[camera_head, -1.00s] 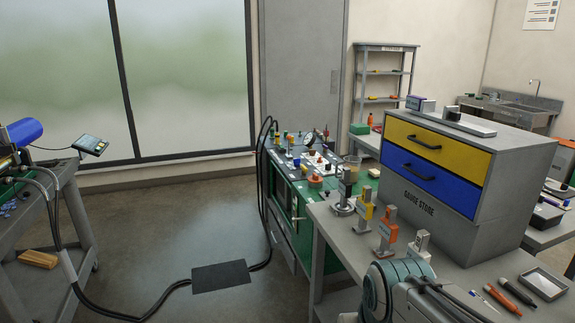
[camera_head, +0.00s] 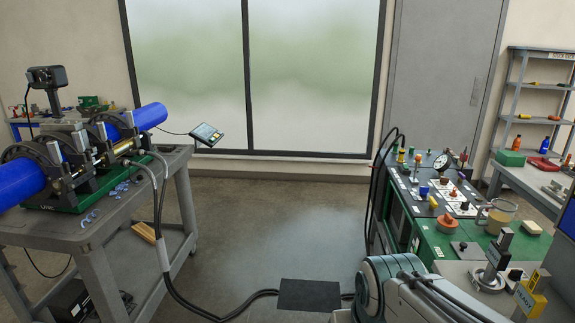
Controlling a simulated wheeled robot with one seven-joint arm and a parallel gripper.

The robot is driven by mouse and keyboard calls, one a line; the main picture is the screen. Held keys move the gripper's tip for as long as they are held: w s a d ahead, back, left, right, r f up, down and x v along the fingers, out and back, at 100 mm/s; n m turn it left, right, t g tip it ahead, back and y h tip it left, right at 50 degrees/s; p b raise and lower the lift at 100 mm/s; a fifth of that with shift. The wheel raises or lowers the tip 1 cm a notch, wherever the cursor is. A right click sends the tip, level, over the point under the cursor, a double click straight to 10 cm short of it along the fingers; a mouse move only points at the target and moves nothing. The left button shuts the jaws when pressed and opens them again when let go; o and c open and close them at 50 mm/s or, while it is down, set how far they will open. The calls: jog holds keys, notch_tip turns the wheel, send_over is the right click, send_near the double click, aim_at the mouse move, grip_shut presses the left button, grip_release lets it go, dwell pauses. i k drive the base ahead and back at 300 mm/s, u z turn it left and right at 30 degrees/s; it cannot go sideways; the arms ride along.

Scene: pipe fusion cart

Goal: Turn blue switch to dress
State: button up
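A small blue knob (camera_head: 424,191), which looks like the blue switch, stands on the control panel (camera_head: 408,184) on top of the green hydraulic unit (camera_head: 427,239). It is in the right half of the head view. Its pointer direction and the "dress" label are too small to read. Part of my arm shows at the bottom right, in front of the unit. My gripper is out of view, so its state is hidden.
A red-orange mushroom button (camera_head: 447,222), a gauge (camera_head: 441,162) and a beaker (camera_head: 497,217) stand on the unit. At left, a cart (camera_head: 118,206) holds a blue pipe (camera_head: 150,116) in clamps. Hoses cross the floor under a dark mat (camera_head: 310,295).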

aim_at(423, 190)
jog(key=u, duration=0.2)
jog(key=i, duration=1.6)
jog(key=z, duration=0.4)
jog(key=i, duration=1.25)
jog(key=z, duration=1.85)
jog(key=i, duration=0.75)
jog(key=z, duration=0.6)
